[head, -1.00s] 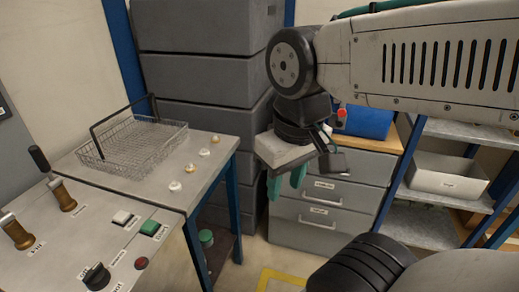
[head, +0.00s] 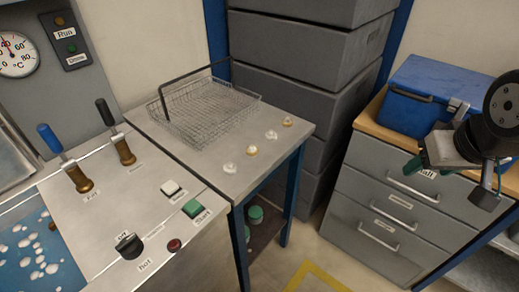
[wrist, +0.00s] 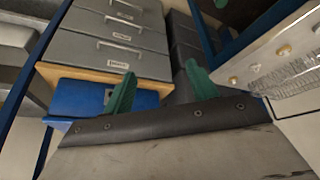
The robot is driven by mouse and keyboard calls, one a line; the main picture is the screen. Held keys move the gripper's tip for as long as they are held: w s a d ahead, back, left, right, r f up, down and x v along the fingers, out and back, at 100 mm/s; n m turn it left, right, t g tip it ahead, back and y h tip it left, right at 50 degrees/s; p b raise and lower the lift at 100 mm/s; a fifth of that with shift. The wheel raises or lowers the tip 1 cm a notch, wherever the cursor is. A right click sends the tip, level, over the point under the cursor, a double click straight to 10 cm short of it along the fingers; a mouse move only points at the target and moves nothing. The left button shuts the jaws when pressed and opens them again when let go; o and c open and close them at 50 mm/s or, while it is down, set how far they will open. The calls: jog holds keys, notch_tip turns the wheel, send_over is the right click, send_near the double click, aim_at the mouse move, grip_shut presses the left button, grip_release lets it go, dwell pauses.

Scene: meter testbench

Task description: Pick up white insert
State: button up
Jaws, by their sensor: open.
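Two white inserts (head: 229,168) (head: 271,134) stand in a row with two yellowish inserts (head: 251,150) (head: 288,122) on the grey bench top, right of the wire basket. My gripper (head: 450,178) is open at the far right of the head view, in front of the drawer cabinet and well away from the inserts. Its green fingers are spread with nothing between them in the wrist view (wrist: 161,85).
A wire basket (head: 205,108) with a raised black handle stands behind the inserts. The control panel (head: 110,205) with levers and buttons is at the left. Grey stacked boxes (head: 305,95), a drawer cabinet (head: 385,205) and a blue box (head: 415,95) are behind and right.

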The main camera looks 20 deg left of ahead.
jog(key=w+a+f+n+t+y, duration=0.1)
jog(key=w+a+f+n+y, duration=0.2)
jog(key=a, duration=0.4)
jog(key=w+a+f+t, duration=0.2)
jog(key=w+a+f, duration=0.1)
jog(key=w+a, duration=0.35)
jog(key=n+y, duration=0.4)
jog(key=y, duration=0.2)
send_near(253, 149)
jog(key=f, duration=0.2)
jog(key=shift+t, duration=0.3)
jog(key=x, duration=0.2)
jog(key=r+x, duration=0.1)
jog(key=x, duration=0.5)
jog(key=shift+w+a+r, duration=0.1)
jog(key=shift+w+a, duration=0.15)
jog(key=shift+a, duration=0.2)
jog(key=c, duration=1.1)
